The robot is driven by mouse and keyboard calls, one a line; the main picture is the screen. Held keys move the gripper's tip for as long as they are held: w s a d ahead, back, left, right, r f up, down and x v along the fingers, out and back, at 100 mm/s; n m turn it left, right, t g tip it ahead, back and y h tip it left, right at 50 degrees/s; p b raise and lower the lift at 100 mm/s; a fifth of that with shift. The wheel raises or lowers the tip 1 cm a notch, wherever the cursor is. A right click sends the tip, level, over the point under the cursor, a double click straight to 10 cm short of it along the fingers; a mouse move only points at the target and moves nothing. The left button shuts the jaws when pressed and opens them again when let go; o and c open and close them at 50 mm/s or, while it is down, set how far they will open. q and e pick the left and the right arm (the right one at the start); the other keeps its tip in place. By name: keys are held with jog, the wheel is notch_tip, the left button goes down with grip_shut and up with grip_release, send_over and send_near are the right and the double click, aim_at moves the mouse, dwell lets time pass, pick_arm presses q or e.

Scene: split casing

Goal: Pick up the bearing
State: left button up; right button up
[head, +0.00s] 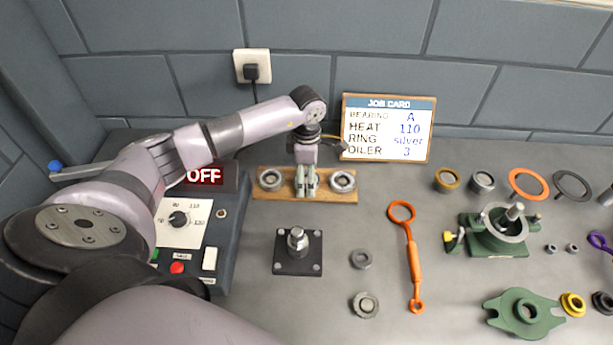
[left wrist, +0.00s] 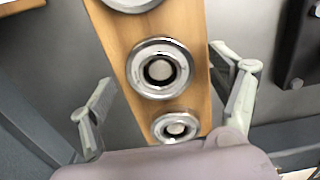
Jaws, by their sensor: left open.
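Silver ring-shaped bearings sit in a row on a wooden board (head: 262,193). In the head view one bearing (head: 270,180) is left of my left gripper (head: 307,190) and another bearing (head: 343,181) is right of it. My left gripper is open and points down over the board's middle, hiding that part. In the left wrist view the gripper (left wrist: 163,78) has its fingers spread on either side of the board (left wrist: 197,45). A middle bearing (left wrist: 160,68) lies between them, with a smaller-looking bearing (left wrist: 175,127) nearer the palm. Contact with the bearing is not visible.
A control box with a dial (head: 179,219) and an OFF display stands at left. A black post plate (head: 298,252), an orange wrench (head: 413,255) and green castings (head: 525,313) lie in front and right. A job card (head: 388,128) stands behind the board.

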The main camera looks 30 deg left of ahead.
pick_arm(q)
jog(key=shift+f, duration=0.25)
jog(key=shift+c, duration=0.5)
jog(key=c, duration=1.3)
jog(key=shift+c, duration=0.5)
jog(key=shift+r, duration=0.15)
